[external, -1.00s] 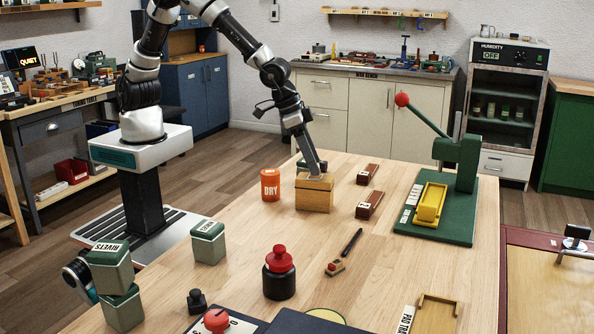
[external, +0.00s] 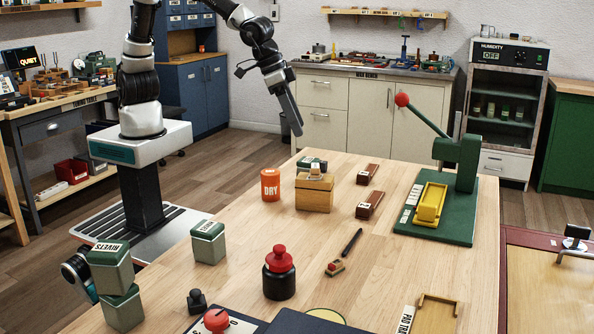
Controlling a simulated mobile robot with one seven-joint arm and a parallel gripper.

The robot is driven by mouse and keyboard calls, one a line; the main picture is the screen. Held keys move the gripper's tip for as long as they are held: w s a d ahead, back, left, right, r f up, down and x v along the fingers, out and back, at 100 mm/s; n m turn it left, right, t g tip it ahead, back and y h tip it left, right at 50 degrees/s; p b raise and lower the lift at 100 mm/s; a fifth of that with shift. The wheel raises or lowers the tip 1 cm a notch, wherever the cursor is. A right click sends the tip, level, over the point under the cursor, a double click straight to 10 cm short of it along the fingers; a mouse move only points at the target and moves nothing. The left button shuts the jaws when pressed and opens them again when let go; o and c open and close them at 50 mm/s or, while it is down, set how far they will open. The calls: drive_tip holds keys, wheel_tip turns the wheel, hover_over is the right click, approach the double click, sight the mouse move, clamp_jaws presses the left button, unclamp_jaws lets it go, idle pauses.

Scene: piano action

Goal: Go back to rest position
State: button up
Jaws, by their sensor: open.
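My gripper (external: 295,127) hangs in the air above and behind the far end of the wooden table (external: 230,262). It is open, appears empty and is clear of everything on the table. The light wooden block (external: 314,194) stands near the far end, apart from my gripper. A small pale piece (external: 315,170) sits on top of the block. A dark green item (external: 305,162) shows behind the block and is partly hidden by it.
An orange DRY can (external: 270,185) stands left of the block. Two brown pieces (external: 367,174) (external: 370,205) lie to its right. A green lever press (external: 457,165) with a yellow cradle stands at the right. Tins and a black-and-red bottle (external: 279,273) stand nearer.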

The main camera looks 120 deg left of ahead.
drive_tip(key=s+d+r+m+t+p, duration=0.1)
drive_tip(key=s+r+m+t+p, duration=0.25)
drive_tip(key=r, duration=1.15)
drive_tip(key=s+d+r+m+t+p, duration=0.1)
drive_tip(key=s+r+m+t+p, duration=0.2)
drive_tip(key=r, duration=1.1)
drive_tip(key=s+d+f+n+g+p, duration=0.1)
drive_tip(key=s+f, duration=0.3)
drive_tip(key=s, duration=0.5)
drive_tip(key=s+d+f+g+h+p, duration=0.1)
drive_tip(key=s+f+g, duration=0.2)
drive_tip(key=s, duration=0.6)
drive_tip(key=shift+s+d+f+n+h, duration=0.3)
drive_tip(key=shift+s+d+f+n, duration=0.05)
drive_tip(key=shift+f, duration=0.3)
drive_tip(key=shift+g, duration=0.25)
